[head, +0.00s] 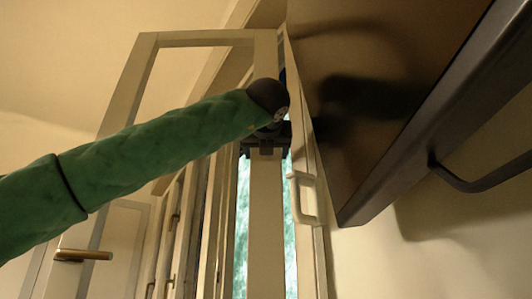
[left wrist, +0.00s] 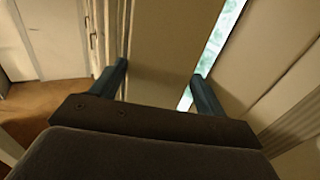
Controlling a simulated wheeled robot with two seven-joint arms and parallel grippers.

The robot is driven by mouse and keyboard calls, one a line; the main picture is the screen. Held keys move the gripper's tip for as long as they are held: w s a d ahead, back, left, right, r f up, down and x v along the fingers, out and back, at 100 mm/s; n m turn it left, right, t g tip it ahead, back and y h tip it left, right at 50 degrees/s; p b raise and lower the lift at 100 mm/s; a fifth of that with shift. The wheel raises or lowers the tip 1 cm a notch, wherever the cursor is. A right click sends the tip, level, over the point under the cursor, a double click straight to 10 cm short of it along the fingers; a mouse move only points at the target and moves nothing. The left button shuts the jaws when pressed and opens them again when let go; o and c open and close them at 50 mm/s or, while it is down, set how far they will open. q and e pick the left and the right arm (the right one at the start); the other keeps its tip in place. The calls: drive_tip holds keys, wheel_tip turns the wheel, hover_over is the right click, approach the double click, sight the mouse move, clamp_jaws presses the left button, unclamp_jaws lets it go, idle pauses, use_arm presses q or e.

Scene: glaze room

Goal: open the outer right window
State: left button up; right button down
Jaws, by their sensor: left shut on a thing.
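A cream upright window member (head: 267,220) stands in the middle of the head view, with bright greenish glass on both sides. My left gripper (head: 266,148) reaches it from the left and is shut on it. In the left wrist view the two fingers (left wrist: 160,78) lie on either side of this wide cream member (left wrist: 165,40). I cannot tell whether it belongs to the outer right window. A narrow cream panel (head: 310,240) with a pale handle (head: 303,198) stands just to its right, seen nearly edge-on. My right gripper is not in view.
A cream-framed panel (head: 190,40) with a brass handle (head: 83,254) stands swung out at left, behind my arm. More frames with handles (head: 173,222) are beyond it. A dark cabinet-like body (head: 390,90) with a dark bar handle (head: 485,186) hangs close at upper right.

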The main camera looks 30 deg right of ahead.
use_arm(q)
drive_tip(key=o, duration=1.4)
drive_tip(key=b+v, duration=0.1)
drive_tip(key=v, duration=0.6)
drive_tip(key=shift+s+a, duration=0.25)
drive_tip(key=shift+s, duration=0.1)
